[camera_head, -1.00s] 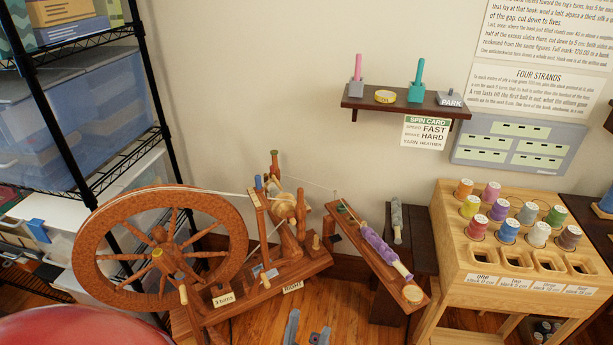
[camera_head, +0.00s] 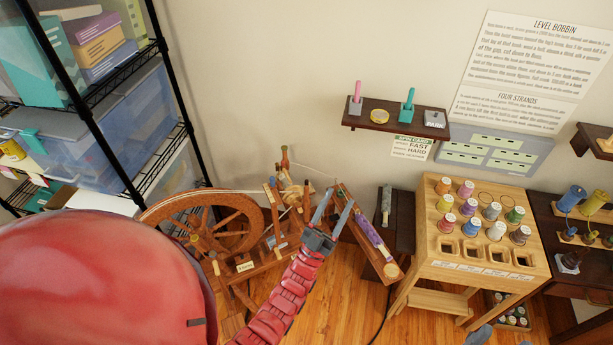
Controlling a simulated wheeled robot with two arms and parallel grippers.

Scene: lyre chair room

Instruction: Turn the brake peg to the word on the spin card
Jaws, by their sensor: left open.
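The spin card (camera_head: 411,147) hangs under the wall shelf; FAST and HARD are its large words, and the earlier frame shows HARD on the brake line. The spinning wheel (camera_head: 203,222) stands at centre left with several small pegs on its frame. I cannot tell which is the brake peg or where it points. My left gripper (camera_head: 334,211) is open and empty, in front of the wheel's right end in the picture, hiding part of its base. Two grey tips of my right gripper (camera_head: 502,340) show apart at the bottom edge.
The wall shelf (camera_head: 391,118) holds pink and teal pieces, a yellow disc and a PARK block. A wooden bobbin stand (camera_head: 432,253) is right of the wheel. A wire rack (camera_head: 112,165) with bins is at left. A red rounded shape fills the lower left.

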